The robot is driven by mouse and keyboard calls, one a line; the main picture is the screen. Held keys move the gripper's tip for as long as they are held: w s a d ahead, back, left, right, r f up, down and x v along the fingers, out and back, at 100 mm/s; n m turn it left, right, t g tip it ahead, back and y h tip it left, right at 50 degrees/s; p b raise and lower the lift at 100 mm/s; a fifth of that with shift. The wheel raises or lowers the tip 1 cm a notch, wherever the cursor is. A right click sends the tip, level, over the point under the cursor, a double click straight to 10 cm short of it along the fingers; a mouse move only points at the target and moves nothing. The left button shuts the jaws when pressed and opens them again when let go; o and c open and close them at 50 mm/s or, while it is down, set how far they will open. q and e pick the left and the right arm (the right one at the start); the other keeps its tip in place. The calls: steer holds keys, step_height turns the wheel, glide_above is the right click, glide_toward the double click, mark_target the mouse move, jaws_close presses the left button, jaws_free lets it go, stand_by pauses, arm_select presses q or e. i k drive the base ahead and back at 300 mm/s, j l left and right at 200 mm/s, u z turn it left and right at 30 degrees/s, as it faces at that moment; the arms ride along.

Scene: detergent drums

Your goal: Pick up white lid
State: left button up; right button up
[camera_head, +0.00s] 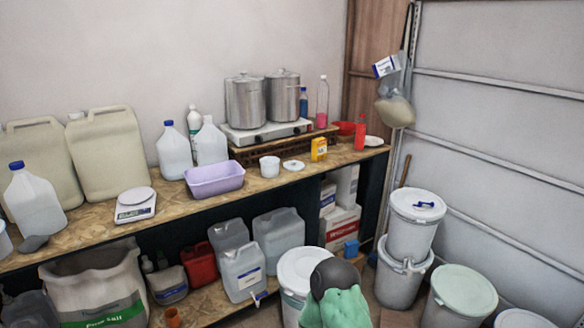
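A small flat white lid (293,165) lies on the wooden worktop (110,218), just right of a small white tub (269,167). Another flat pale disc (373,141) lies at the worktop's right end; I cannot tell whether it is a lid or a dish. Larger white lids show on the drums: one on the front drum (298,266), partly hidden by a dark and green object, and one on the stacked drum (418,204) at the right, with a small blue item on it.
Behind are a stove (265,132) with two steel pots, and jugs to the left. A dark round top over green material (338,290) rises at the front; a green-lidded drum (460,296) stands right.

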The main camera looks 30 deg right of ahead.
mark_target(293, 165)
steer(key=i+z, duration=0.2)
steer(key=z, duration=1.05)
